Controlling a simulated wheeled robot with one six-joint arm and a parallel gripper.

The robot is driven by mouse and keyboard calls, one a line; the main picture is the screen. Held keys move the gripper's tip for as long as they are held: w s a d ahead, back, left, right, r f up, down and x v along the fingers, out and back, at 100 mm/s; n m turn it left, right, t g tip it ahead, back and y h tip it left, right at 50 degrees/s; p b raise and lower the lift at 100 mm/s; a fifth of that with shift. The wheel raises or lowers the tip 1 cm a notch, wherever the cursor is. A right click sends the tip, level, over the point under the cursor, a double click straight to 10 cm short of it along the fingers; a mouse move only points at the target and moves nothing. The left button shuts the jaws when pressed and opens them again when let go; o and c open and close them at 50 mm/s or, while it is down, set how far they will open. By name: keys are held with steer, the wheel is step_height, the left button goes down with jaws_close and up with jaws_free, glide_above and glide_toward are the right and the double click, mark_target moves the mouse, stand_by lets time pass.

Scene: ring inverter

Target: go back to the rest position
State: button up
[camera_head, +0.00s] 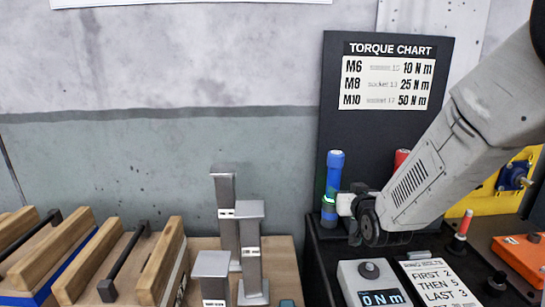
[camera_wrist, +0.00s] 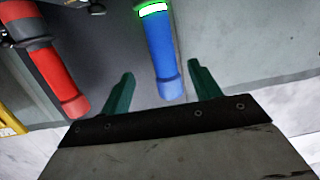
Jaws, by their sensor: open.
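My gripper (camera_wrist: 160,75) is open in the wrist view, with two green fingers spread apart. A blue tool handle (camera_wrist: 160,50) with a lit green band shows between the fingers, and I cannot tell whether it lies within their reach. In the head view my grey arm comes in from the right, and its wrist end is beside the blue tool (camera_head: 333,185), which stands upright in front of the dark panel. The fingers are hidden there. A red tool handle (camera_wrist: 55,70) is left of the fingers in the wrist view; its top (camera_head: 401,158) shows behind my arm in the head view.
A torque chart (camera_head: 388,80) is on the dark panel. A torque readout box (camera_head: 373,283), an instruction card (camera_head: 438,283) and an orange box (camera_head: 522,257) are at the front right. Grey metal posts (camera_head: 250,250) and wooden trays (camera_head: 120,265) with black handles stand left.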

steer(key=s+d+r+g, duration=0.1)
steer(key=s+g, duration=0.6)
steer(key=s, duration=1.2)
steer(key=s+d+r+g, duration=0.1)
steer(key=s+r+g, duration=0.3)
steer(key=s, duration=1.5)
steer(key=g, duration=0.3)
steer(key=shift+s+d+g+h, duration=0.25)
steer(key=shift+d+g+h, duration=0.05)
